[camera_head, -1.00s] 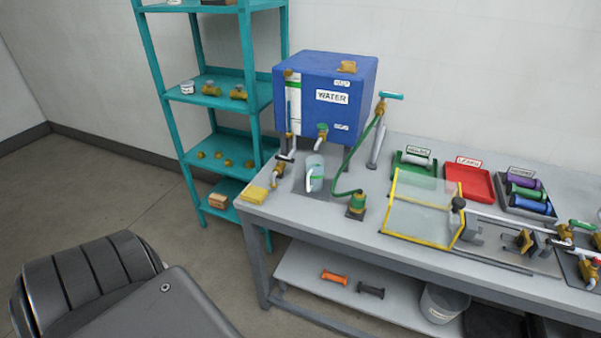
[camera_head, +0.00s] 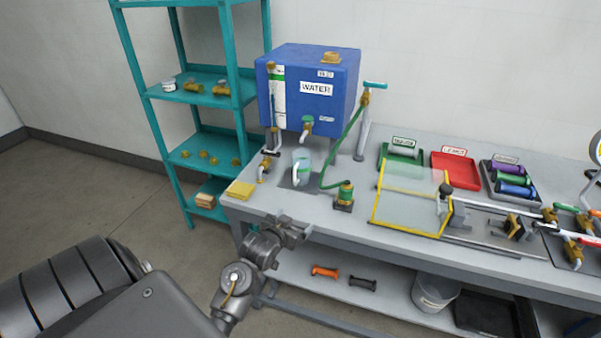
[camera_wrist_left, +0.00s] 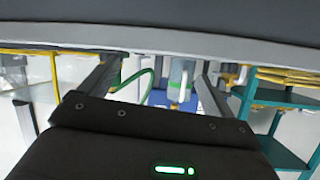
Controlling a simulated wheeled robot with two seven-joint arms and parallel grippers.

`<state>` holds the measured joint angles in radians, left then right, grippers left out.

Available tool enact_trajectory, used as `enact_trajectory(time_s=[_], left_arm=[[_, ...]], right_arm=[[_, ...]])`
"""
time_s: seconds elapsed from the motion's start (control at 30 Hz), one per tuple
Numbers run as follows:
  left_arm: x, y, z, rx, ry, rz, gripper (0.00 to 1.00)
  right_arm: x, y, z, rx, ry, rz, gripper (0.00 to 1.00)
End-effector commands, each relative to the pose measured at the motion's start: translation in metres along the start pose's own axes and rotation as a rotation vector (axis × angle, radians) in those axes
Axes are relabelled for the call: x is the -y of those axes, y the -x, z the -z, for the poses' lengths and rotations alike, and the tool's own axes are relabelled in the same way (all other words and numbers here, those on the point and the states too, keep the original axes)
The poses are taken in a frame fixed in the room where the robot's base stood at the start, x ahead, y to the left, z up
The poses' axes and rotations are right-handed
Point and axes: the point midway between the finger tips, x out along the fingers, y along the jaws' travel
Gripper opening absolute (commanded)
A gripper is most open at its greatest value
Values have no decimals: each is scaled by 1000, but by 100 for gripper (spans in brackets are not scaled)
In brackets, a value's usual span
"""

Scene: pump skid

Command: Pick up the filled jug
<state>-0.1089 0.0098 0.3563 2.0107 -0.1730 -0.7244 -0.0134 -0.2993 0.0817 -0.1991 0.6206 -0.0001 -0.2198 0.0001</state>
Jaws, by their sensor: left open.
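The jug (camera_head: 301,170) is clear with a greenish band and a white handle. It stands upright on a dark patch of the bench, below the blue water tank's tap. My left gripper (camera_head: 294,229) is open and empty in front of the bench's front edge, apart from the jug. In the left wrist view the picture is upside down, and the jug (camera_wrist_left: 181,78) shows between and beyond the two open fingers (camera_wrist_left: 162,72). The jug's fill level is hard to tell. My right gripper is not in view.
The blue water tank (camera_head: 330,99) stands behind the jug. A yellow cloth (camera_head: 240,189) lies to the left. The bench edge (camera_head: 330,229) lies between gripper and jug. Teal shelves (camera_head: 190,95) stand at left.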

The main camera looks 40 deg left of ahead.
Motion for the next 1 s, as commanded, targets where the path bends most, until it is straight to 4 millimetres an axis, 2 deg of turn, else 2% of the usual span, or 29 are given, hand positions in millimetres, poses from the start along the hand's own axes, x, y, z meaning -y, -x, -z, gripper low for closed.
enact_trajectory(time_s=[0.03,0.2,0.4,0.67,1.0], left_arm=[[8,-9,12,-44,18,15,89],[36,-29,47,-195,72,64,89],[62,-42,79,-342,129,112,89],[71,-48,90,-388,147,128,89],[78,-91,108,-388,146,127,89]], right_arm=[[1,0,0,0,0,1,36],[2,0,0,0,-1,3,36],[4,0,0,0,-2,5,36],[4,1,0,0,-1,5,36],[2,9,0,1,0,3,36]])
